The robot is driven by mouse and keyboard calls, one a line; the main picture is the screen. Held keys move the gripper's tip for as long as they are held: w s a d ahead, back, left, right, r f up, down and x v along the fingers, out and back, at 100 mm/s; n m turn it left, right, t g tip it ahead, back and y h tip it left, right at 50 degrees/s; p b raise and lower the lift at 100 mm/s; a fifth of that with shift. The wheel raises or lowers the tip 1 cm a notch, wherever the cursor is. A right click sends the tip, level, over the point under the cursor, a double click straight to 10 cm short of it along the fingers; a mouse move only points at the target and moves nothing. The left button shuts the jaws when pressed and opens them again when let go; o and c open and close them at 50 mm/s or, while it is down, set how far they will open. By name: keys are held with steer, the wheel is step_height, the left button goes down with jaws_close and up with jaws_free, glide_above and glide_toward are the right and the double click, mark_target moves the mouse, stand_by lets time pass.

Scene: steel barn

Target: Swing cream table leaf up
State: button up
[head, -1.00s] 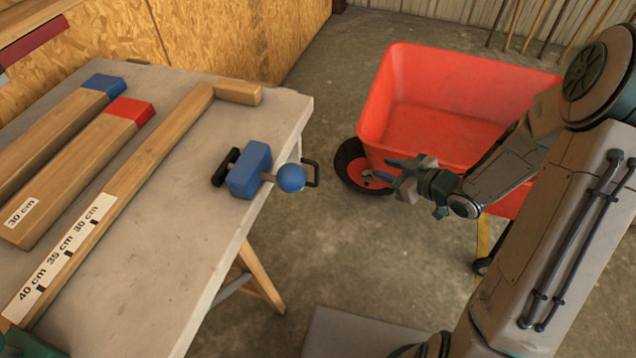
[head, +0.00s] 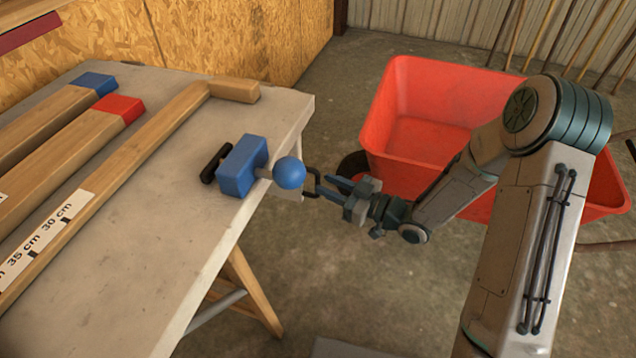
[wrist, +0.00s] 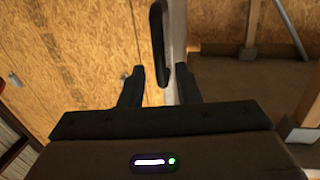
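The pale cream table top (head: 150,262) fills the left of the head view. A narrow pale piece (head: 293,193), perhaps the leaf hanging down, shows below its right edge; most of it is hidden. A black loop handle (head: 308,182) sticks out there, just right of a blue ball. My gripper (head: 324,187) points left at the handle, its fingers close to or overlapping it in the picture. In the wrist view my gripper (wrist: 160,78) is open, with the black handle (wrist: 158,40) ahead between the fingers and a pale upright edge behind it. I cannot tell whether they touch.
A blue clamp block (head: 241,166) with a blue ball (head: 289,173) sits at the table edge. Wooden bars (head: 60,135) and a marked measuring bar (head: 120,160) lie on the table. A red wheelbarrow (head: 440,90) stands behind my arm. Floor is free beside the table.

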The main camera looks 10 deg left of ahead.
mark_target(318, 195)
steer(key=shift+x, duration=1.85)
